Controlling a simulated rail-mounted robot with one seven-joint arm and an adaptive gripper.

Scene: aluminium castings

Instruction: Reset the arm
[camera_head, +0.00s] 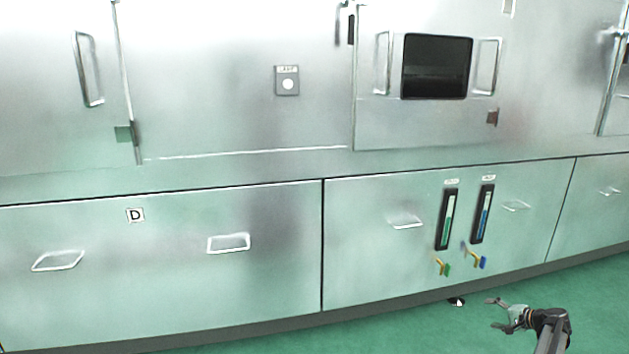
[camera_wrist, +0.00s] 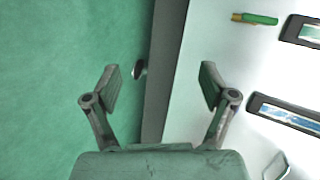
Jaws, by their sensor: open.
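My gripper (camera_head: 495,313) is at the lower right of the head view, in front of the lower metal cabinet (camera_head: 375,264) and above the green floor. Its two fingers are spread apart with nothing between them. In the wrist view my gripper (camera_wrist: 160,85) also shows open and empty. Behind the fingers there, the green floor (camera_wrist: 60,60) fills the left and the cabinet's dark base strip (camera_wrist: 163,60) runs between the fingers. No contact with the cabinet shows.
Two level gauges (camera_head: 448,219) (camera_head: 483,213) are on the cabinet front, with small valves (camera_head: 442,267) (camera_head: 478,260) below. Metal handles (camera_head: 405,222) stick out from the panels. A small dark object (camera_head: 457,301) is at the cabinet's foot. The floor (camera_head: 600,300) at right looks clear.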

